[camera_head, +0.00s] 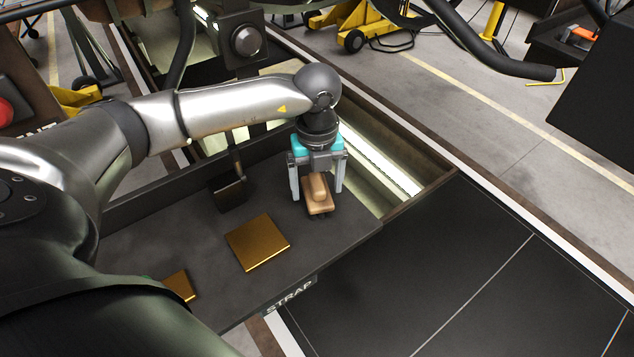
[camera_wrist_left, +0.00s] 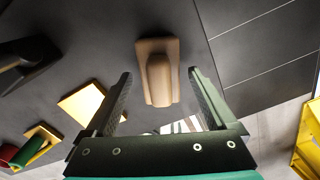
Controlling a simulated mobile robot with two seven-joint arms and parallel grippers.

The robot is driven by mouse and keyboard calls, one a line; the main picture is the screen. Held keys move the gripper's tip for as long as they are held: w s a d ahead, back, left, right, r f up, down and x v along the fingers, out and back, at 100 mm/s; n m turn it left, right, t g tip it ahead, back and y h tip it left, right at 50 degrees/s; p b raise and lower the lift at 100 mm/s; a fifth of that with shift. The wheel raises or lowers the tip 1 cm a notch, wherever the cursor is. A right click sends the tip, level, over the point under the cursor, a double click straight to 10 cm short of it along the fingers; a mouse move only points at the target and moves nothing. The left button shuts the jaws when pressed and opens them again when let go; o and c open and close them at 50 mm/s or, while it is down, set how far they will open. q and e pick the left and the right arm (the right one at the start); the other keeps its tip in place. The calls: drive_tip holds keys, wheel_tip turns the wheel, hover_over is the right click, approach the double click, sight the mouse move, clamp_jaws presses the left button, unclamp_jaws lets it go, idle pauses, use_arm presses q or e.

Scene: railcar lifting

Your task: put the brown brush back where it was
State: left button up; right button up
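The brown brush (camera_head: 319,199) is on the dark tray (camera_head: 345,240), near its right end. It also shows in the left wrist view (camera_wrist_left: 158,72), straight ahead of the fingers. My left gripper (camera_head: 318,190) points down over the brush, with its fingers apart on either side of it. In the left wrist view the open fingers (camera_wrist_left: 160,88) show gaps to the brush on both sides. My right gripper is not in view.
A gold square plate (camera_head: 258,242) lies left of the brush, with a smaller gold piece (camera_head: 180,285) farther left. A black block (camera_head: 229,194) stands behind the plate. The tray front carries a STRAP label (camera_head: 290,294). Black floor panels (camera_head: 450,270) lie to the right.

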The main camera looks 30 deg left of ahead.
sight(317, 182)
use_arm(q)
wheel_tip(317, 182, up, 12)
drive_tip(key=shift+r, duration=0.2)
idle(0.5)
